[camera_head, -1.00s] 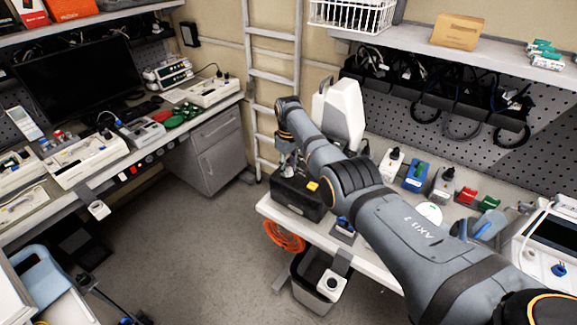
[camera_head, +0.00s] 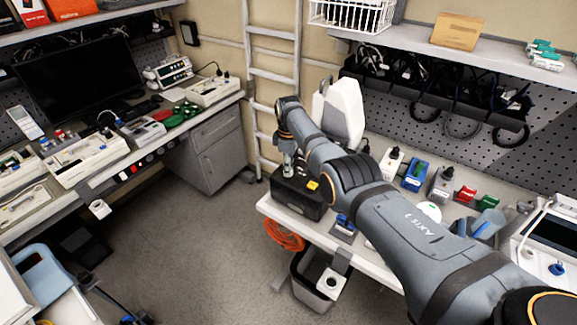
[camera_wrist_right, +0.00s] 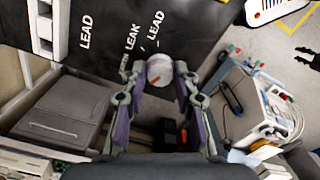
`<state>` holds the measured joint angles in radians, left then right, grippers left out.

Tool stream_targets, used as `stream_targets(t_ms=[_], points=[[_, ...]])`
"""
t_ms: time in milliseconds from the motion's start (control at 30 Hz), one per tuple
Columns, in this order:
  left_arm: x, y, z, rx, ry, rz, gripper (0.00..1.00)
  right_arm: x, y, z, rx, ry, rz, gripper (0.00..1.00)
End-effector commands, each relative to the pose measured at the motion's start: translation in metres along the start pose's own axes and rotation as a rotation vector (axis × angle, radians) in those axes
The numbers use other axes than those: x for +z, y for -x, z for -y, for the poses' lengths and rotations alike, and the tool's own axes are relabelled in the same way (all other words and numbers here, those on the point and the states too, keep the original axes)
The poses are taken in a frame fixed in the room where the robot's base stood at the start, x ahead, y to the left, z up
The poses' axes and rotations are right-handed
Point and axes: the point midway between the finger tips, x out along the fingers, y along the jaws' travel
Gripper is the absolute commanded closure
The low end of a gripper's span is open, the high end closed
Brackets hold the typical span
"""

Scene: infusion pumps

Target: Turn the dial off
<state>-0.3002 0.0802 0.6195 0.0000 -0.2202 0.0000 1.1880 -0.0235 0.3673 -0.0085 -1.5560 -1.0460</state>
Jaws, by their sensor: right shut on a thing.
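The dial (camera_wrist_right: 159,70) is a pale round knob with a red mark, seen in the right wrist view. It sits on the dark face of a box (camera_wrist_right: 105,60) printed with "LEAD" and "LEAK". My right gripper (camera_wrist_right: 160,76) has one finger on each side of the dial and is shut on it. In the head view my right gripper (camera_head: 288,172) points down at the top of the black box (camera_head: 310,205), which has a yellow patch. The dial is hidden there behind the gripper. My left gripper is not in view.
The black box stands at the near left corner of the right workbench (camera_head: 370,262). A white device (camera_head: 338,108) stands behind my right arm. A bin (camera_head: 312,285) and an orange cable coil (camera_head: 283,236) are below the bench edge. Open floor lies left.

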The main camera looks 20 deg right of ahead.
Motion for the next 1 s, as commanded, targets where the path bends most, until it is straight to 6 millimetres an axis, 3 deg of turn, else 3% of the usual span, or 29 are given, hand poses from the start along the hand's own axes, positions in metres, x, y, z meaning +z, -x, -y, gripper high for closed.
stream_targets(t_ms=[367, 400, 533, 867, 1000], points=[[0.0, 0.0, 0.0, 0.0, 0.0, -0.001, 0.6, 0.0, 0.002, -0.001, 0.004, 0.004, -0.001, 1.0], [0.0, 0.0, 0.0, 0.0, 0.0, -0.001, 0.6, 0.0, 0.002, -0.001, 0.004, 0.003, -0.001, 0.65], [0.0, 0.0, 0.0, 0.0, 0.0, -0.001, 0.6, 0.0, 0.001, -0.001, 0.003, 0.003, -0.001, 0.47], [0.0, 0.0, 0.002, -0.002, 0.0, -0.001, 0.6, 0.0, 0.003, -0.001, 0.002, 0.002, -0.001, 0.47], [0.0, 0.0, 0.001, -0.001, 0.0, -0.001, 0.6, -0.001, 0.022, -0.001, 0.005, 0.002, -0.003, 0.47]])
